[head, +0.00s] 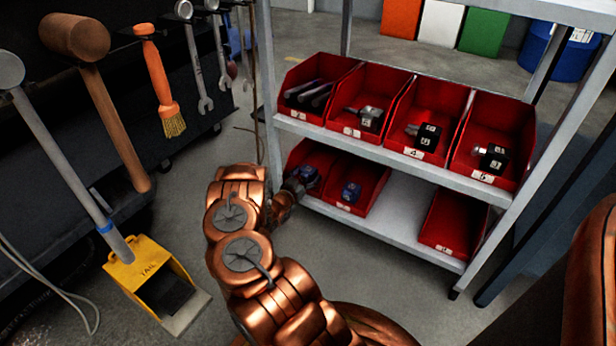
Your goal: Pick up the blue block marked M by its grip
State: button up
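Two small blue blocks are on the lower shelf of the rack. One blue block (308,175) is at the left lower red bin, right by my gripper. The other blue block (351,191) lies in the red bin (374,196) just to the right. Their markings are too small to read, so I cannot tell which carries the M. My gripper (294,188) is at the front of the left lower bin (308,153), close to or touching its block. The fingers are small and dark, and I cannot tell if they are open or shut.
The upper shelf (390,157) above holds several red bins with dark tools and grey-and-black blocks. Another red bin (455,222) stands at the lower right, with bare shelf (400,215) between. Hanging tools and a yellow dustpan (152,268) are on the left.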

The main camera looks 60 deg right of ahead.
jog(key=c, duration=1.2)
jog(key=shift+r, duration=0.1)
jog(key=shift+c, duration=0.2)
